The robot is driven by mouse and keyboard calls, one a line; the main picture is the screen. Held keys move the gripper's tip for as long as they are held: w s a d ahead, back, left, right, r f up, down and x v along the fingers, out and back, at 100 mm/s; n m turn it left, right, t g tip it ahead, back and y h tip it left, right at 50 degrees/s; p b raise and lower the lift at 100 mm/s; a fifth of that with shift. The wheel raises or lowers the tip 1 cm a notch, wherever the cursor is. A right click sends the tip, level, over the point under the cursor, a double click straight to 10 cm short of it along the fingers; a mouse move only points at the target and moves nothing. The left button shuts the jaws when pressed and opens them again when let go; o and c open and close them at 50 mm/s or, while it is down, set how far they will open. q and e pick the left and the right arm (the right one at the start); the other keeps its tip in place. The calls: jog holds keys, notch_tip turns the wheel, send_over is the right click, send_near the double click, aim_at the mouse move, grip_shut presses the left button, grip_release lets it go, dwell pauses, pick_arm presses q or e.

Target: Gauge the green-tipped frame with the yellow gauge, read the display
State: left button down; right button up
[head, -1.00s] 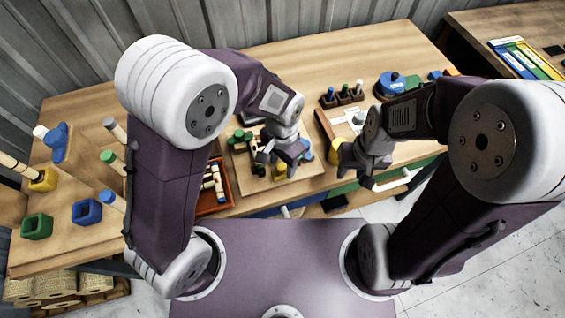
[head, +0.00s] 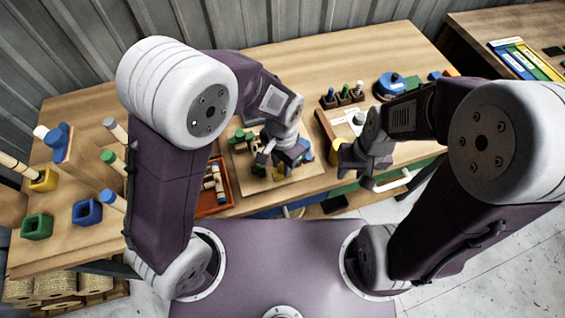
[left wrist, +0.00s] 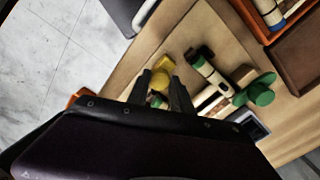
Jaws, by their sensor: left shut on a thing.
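My left gripper (head: 285,155) is low over a wooden board on the bench. In the left wrist view its fingers (left wrist: 161,92) are closed about a small pale and green piece, with a yellow piece (left wrist: 163,68) just beyond the tips; I cannot tell whether these are one thing. Cream rods with dark bands and green parts (left wrist: 260,92) lie beside the fingers; which is the green-tipped frame is unclear. A dark panel with a grey rim (left wrist: 250,126) is partly hidden by my gripper. My right gripper (head: 352,166) hangs near the bench's front edge, its fingers unclear.
A red-orange tray (head: 214,205) with rods is left of the board (head: 312,170). Blue (head: 88,211), green (head: 37,226) and yellow (head: 43,180) holders stand at the left. A small rack (head: 341,98) and a round blue fixture (head: 398,85) are behind. The bench's back middle is clear.

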pick_arm(q)
jog(key=shift+w, duration=0.1)
dwell(0.8)
jog(key=w, duration=0.2)
jog(key=w+a+p, duration=0.1)
jog(key=w, duration=0.2)
jog(key=w+a+p, duration=0.1)
jog(key=w, duration=0.1)
jog(key=shift+w+a, duration=0.15)
jog(key=c, duration=1.1)
grip_release()
jog(key=shift+r, duration=0.15)
